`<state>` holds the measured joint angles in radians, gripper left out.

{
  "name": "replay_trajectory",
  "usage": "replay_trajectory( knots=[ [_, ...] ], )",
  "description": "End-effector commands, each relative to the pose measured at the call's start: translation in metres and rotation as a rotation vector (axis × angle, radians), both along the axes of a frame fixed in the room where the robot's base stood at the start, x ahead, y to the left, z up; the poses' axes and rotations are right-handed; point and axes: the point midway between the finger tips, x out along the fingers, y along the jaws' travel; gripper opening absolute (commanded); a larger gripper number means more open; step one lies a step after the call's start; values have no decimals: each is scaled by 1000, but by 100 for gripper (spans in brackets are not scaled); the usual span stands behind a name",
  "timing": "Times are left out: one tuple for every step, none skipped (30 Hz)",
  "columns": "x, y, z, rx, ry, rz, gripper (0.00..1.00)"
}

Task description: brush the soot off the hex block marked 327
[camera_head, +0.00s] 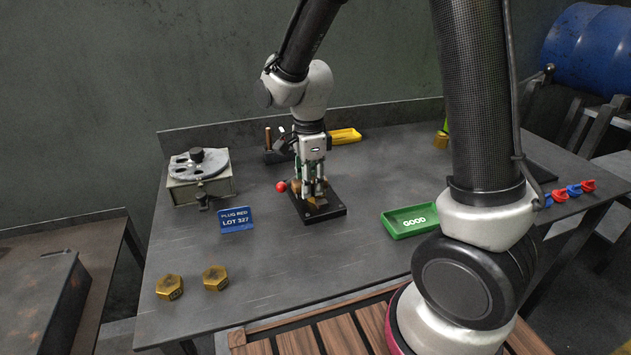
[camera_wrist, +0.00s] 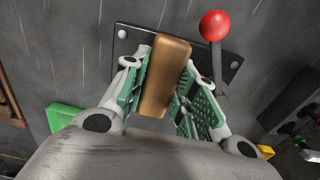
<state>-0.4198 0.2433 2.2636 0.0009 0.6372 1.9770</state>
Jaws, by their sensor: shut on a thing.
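My gripper (camera_head: 314,188) points down over a black base plate (camera_head: 335,211) with a red ball-ended lever (camera_head: 281,187). In the wrist view its green-padded fingers (camera_wrist: 168,100) are shut on a long brown block, which looks like the wooden back of a brush (camera_wrist: 165,78). Whether its underside touches anything is hidden. No hex block on the plate can be made out for certain; my gripper and the brown block cover its middle. Two brass hex blocks, left (camera_head: 169,287) and right (camera_head: 215,278), lie at the table's front left. Their marks are too small to read.
A blue card (camera_head: 236,220) shows lot 327. A green GOOD tray (camera_head: 408,221) stands right of the plate, a grey device with a round disc (camera_head: 200,176) at left. A yellow tray (camera_head: 345,136) lies behind. Red and blue-handled items (camera_head: 573,190) line the right edge. The front middle is clear.

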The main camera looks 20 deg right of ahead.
Motion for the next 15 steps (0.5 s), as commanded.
replay_trajectory(
  knots=[
    [0, 0, 0, 0, 0, 0, 9],
    [0, 0, 0, 0, 0, 0, 9],
    [0, 0, 0, 0, 0, 0, 9],
    [0, 0, 0, 0, -1, 0, 9],
    [0, 0, 0, 0, -1, 0, 9],
    [0, 0, 0, 0, -1, 0, 9],
    [0, -1, 0, 0, -1, -1, 9],
    [0, -1, 0, 0, -1, -1, 9],
    [1, -3, 0, 0, -1, -1, 9],
    [1, -4, 0, 0, -2, -1, 9],
    [1, -6, 0, 0, -2, -2, 9],
    [1, -8, 0, 0, -2, -3, 9],
    [1, -10, 0, 1, -2, -3, 9],
    [1, -13, 0, 1, -2, -3, 9],
    [1, -16, 0, 1, -2, -2, 9]
  ],
)
